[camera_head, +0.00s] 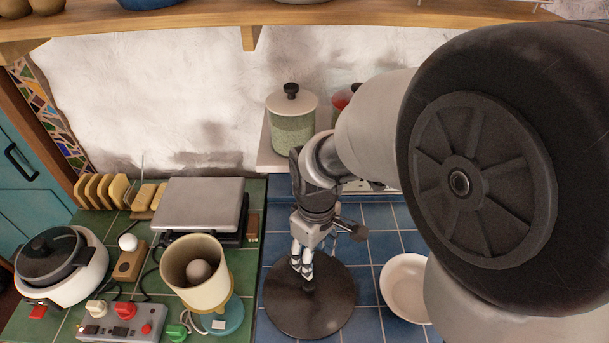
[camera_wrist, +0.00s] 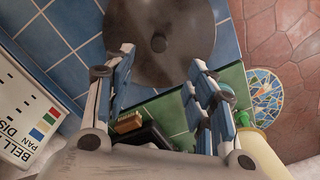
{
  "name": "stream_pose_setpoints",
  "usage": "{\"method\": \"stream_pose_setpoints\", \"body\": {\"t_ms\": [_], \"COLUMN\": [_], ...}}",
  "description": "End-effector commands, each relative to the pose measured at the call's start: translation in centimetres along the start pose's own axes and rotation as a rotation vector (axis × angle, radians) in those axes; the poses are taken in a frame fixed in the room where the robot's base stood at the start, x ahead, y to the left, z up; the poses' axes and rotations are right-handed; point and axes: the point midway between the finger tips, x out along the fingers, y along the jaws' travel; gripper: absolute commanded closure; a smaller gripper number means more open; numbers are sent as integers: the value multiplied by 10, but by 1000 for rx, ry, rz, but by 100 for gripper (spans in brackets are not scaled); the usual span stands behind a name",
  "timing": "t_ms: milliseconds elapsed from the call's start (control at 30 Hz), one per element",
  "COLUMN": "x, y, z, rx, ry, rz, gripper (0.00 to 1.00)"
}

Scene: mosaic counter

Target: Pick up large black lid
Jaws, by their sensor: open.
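The large black lid (camera_head: 333,308) is a dark round disc lying on the blue tiles, with a small knob at its middle. In the wrist view the lid (camera_wrist: 190,18) is at the top, its knob (camera_wrist: 158,42) showing between and slightly beyond my fingertips. My gripper (camera_head: 303,268) points down over the lid, close to the knob. In the wrist view my gripper (camera_wrist: 160,60) is open, with a clear gap and nothing held. I cannot tell whether the fingertips are level with the knob or above it.
A white bowl (camera_head: 404,290) is right of the lid. Left, on green tiles, stand a cream cup (camera_head: 190,290), a switch box (camera_head: 122,325), a grey-topped appliance (camera_head: 197,204) and a white pot (camera_head: 85,275). A glass jar (camera_head: 291,125) stands behind. A wooden shelf (camera_head: 200,27) runs above.

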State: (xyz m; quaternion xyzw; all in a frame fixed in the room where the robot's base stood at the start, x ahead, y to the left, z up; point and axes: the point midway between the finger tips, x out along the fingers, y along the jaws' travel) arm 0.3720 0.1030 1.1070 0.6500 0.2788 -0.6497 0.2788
Motion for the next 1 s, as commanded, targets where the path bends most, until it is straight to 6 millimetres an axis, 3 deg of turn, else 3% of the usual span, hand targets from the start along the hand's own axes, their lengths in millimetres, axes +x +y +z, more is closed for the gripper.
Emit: {"method": "stream_pose_setpoints", "body": {"t_ms": [100,400,767,1000], "x": [31,92,117,153], "y": [-1,-1,-1,-1], "z": [2,1,-1,-7], "rx": [1,3,3,4], "ry": [-6,-4,-2,-2], "rz": [-3,-2,-1,-1], "gripper": [49,49,49,49]}}
